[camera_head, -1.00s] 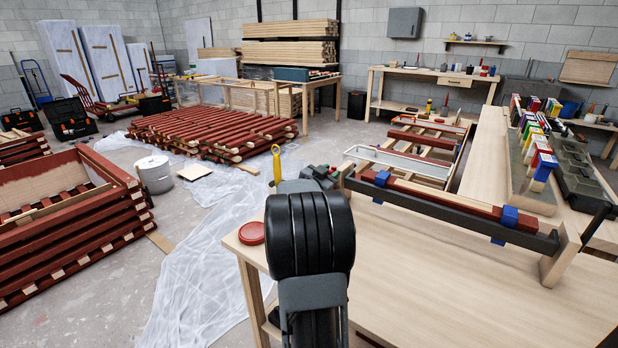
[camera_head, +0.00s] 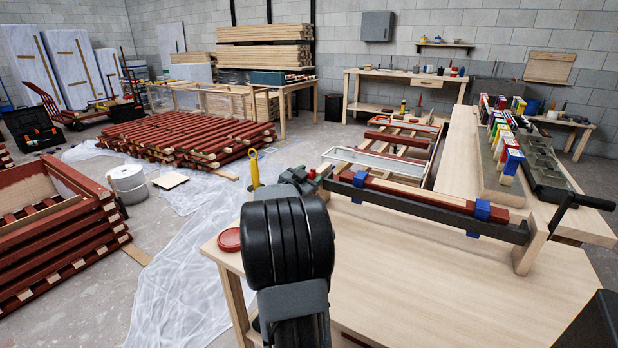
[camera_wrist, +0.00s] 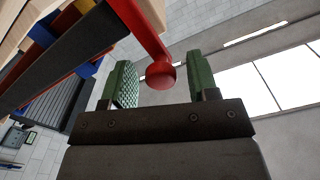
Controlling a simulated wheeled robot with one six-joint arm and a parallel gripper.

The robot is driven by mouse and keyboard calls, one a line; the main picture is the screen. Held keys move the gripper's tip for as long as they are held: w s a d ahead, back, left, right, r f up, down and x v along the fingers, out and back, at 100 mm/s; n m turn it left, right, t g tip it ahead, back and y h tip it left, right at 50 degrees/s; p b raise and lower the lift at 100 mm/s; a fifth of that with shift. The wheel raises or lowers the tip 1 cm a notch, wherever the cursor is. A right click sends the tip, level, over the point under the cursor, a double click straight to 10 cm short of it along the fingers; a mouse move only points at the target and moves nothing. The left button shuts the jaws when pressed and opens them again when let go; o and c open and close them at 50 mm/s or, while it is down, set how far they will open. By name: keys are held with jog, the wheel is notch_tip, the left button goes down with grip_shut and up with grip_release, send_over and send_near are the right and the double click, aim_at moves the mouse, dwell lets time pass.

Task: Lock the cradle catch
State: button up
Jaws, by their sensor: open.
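The cradle (camera_head: 430,212) is a long dark bar on the near bench. It carries a red batten (camera_head: 415,194) held by blue clamps, with a wooden block at its right end. My gripper (camera_head: 298,178) is at the cradle's left end, partly hidden by my arm. In the wrist view, a red lever with a round knob (camera_wrist: 160,75), seemingly the catch, reaches between the two green fingers of my gripper (camera_wrist: 158,88). The fingers are open, with a gap visible on both sides of the knob. The lever's root is out of view.
A red round lid (camera_head: 229,240) lies on the bench's left corner. A painted frame (camera_head: 385,163) lies behind the cradle. The bench top (camera_head: 420,275) in front is clear.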

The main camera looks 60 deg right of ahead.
jog(key=s+a+p, duration=0.1)
jog(key=a, duration=1.2)
jog(key=shift+a+p, duration=0.25)
jog(key=shift+p, duration=0.15)
jog(key=shift+r, duration=0.1)
jog(key=w+a+r+n+t+y+p, duration=0.3)
jog(key=a+n+t+y+p, duration=0.1)
jog(key=a, duration=0.3)
jog(key=w+a+r+n+t+y+p, duration=0.3)
jog(key=w+a+r+n+y+p, duration=0.15)
jog(key=a, duration=0.25)
jog(key=w+a+r+n+t+y+p, duration=0.3)
jog(key=a+n+t+y+p, duration=0.15)
jog(key=a, duration=0.25)
jog(key=s+a+n+g+y+p, duration=0.3)
jog(key=s+a+n+y, duration=0.15)
jog(key=a, duration=0.35)
jog(key=s+a+r+n+g+p, duration=0.1)
jog(key=s+a+n+g+p, duration=0.2)
jog(key=s, duration=0.9)
jog(key=g+p, duration=0.2)
jog(key=g, duration=0.1)
jog(key=shift+s+a+r, duration=0.15)
jog(key=shift+s+r, duration=0.05)
jog(key=shift+g+y, duration=0.25)
jog(key=shift+c, duration=0.3)
